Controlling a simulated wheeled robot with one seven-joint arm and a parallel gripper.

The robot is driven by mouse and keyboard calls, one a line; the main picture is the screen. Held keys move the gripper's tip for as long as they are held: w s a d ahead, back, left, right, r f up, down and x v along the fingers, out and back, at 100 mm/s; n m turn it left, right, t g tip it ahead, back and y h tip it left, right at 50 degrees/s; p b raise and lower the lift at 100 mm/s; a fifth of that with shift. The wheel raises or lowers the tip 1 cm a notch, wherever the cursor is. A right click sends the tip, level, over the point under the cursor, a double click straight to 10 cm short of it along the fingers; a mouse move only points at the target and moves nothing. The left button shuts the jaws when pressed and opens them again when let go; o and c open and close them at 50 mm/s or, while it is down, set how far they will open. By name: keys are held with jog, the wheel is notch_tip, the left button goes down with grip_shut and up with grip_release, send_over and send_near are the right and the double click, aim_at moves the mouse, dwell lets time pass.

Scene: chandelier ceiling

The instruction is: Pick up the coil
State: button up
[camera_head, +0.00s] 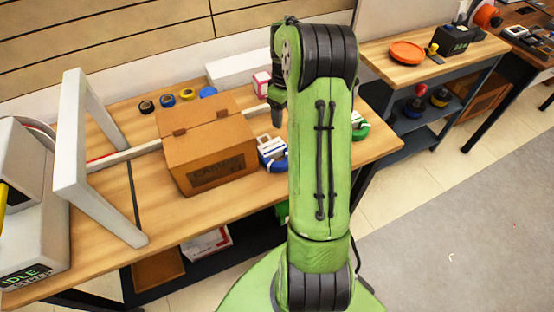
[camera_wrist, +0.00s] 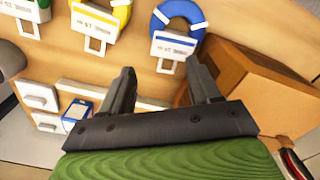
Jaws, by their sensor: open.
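Three ring-shaped coils with white label tags show along the top of the wrist view: a green coil (camera_wrist: 30,8), a yellow coil (camera_wrist: 100,12) and a blue coil (camera_wrist: 180,18). In the head view the blue coil (camera_head: 274,161) lies by the box's right side and the green coil (camera_head: 361,130) near the table's right edge; my arm hides the yellow one. My gripper (camera_wrist: 161,76) is open, with nothing between its fingers. In the wrist view its fingertips appear below the yellow and blue coils, apart from them. In the head view a dark finger (camera_head: 277,115) shows above the table.
A cardboard box (camera_head: 210,150) stands on the wooden table (camera_head: 165,222), also close to the right finger in the wrist view (camera_wrist: 255,85). Several tape rolls (camera_head: 167,100) lie behind it. A white frame (camera_head: 95,160) stands left. Another table (camera_head: 385,70) is at right.

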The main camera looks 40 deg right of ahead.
jog(key=b, duration=0.2)
send_over(284, 146)
notch_tip(284, 146, down, 10)
jog(key=shift+a+r, duration=0.1)
notch_tip(284, 146, down, 5)
jog(key=shift+r+b, duration=0.2)
jog(key=shift+b, duration=0.3)
jog(key=shift+r, duration=0.1)
jog(key=shift+c, duration=0.5)
grip_shut()
